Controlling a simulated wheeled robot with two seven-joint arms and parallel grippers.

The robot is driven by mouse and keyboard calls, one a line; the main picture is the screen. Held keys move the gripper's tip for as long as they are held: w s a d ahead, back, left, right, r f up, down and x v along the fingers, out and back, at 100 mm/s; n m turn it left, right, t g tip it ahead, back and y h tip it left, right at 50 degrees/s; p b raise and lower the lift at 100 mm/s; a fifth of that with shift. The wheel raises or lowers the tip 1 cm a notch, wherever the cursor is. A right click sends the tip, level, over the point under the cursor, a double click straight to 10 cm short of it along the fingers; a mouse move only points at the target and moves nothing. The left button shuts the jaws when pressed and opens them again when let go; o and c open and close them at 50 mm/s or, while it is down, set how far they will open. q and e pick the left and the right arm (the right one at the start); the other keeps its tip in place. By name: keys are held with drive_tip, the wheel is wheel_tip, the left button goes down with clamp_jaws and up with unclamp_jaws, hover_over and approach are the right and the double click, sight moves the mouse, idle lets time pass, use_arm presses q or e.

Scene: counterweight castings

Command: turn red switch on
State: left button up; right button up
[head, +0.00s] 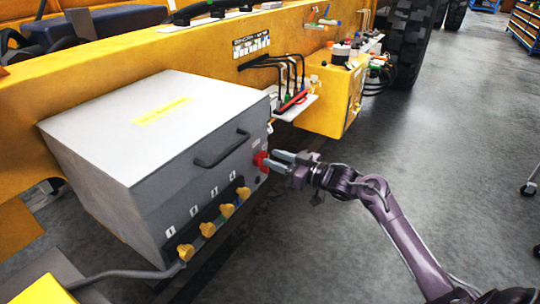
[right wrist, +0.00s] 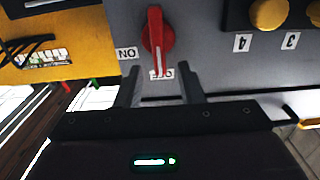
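The red switch (head: 260,161) is on the front face of a grey box (head: 215,165), near its right end. In the right wrist view the red switch (right wrist: 157,38) has a long handle lying upright in the picture. Its lower end is at a partly covered label (right wrist: 161,73); an upside-down "ON" label (right wrist: 127,53) is to its left. My right gripper (head: 277,160) is in front of the switch. In the wrist view my right gripper (right wrist: 161,84) is open, its two fingers apart and empty, just below the handle's end. My left gripper is not in view.
Several yellow knobs (head: 208,229) line the box's lower front, and a dark handle (head: 222,149) sits above them. A shelf with cables (head: 296,103) and a yellow box (head: 328,97) stand beyond the grey box.

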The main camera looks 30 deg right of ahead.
drive_tip(key=shift+x, duration=1.15)
clamp_jaws()
